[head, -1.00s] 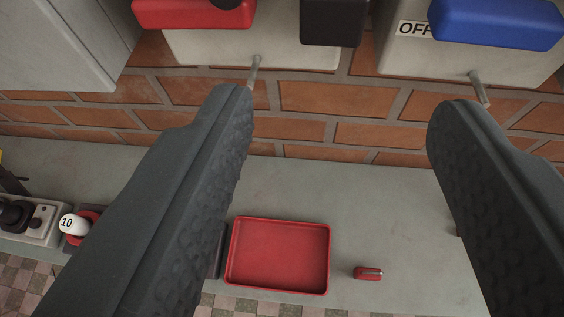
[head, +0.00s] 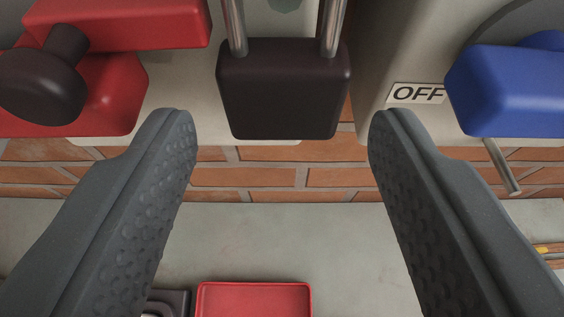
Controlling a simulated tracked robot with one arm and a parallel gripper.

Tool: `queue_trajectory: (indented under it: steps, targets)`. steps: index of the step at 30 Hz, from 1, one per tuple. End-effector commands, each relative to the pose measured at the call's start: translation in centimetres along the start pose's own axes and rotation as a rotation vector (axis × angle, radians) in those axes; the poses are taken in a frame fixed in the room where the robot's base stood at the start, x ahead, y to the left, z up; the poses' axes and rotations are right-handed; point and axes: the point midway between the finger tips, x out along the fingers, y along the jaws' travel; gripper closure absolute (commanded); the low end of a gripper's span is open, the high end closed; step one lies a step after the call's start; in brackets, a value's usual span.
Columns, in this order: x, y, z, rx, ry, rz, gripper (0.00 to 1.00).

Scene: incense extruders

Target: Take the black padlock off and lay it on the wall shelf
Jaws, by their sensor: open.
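The black padlock (head: 284,92) hangs by its silver shackle at the top middle, in front of a pale box on the brick wall. What the shackle passes through is mostly above the picture. My gripper (head: 281,130) is open and empty. Its two grey fingers stand apart, one to the left and one to the right of the padlock, with the tips near the height of its lower edge. I see gaps on both sides and no contact. The grey shelf (head: 262,235) runs along the wall below.
A red handle with a dark knob (head: 45,75) is close to the left finger. A blue handle (head: 508,92) beside an OFF label (head: 416,93) and a thin metal rod (head: 503,165) are on the right. A red tray (head: 255,299) sits low; the grey surface behind it is bare.

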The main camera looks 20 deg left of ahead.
Motion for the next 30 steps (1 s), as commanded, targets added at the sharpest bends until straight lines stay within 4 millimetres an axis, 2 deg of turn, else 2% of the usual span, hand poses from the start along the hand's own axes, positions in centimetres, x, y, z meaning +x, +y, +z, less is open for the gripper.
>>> queue_trajectory:
  steps: [9, 23, 27, 30]
  targets:
    - [2.8, 0.0, -0.1, -0.001, 0.001, 0.000, 0.49]
    - [3.4, 0.0, -0.1, 0.000, 0.001, 0.000, 0.49]
    - [3.4, 0.0, -0.1, 0.000, 0.001, 0.000, 0.86]
    - [3.4, 0.0, -0.1, 0.000, 0.001, 0.000, 0.86]
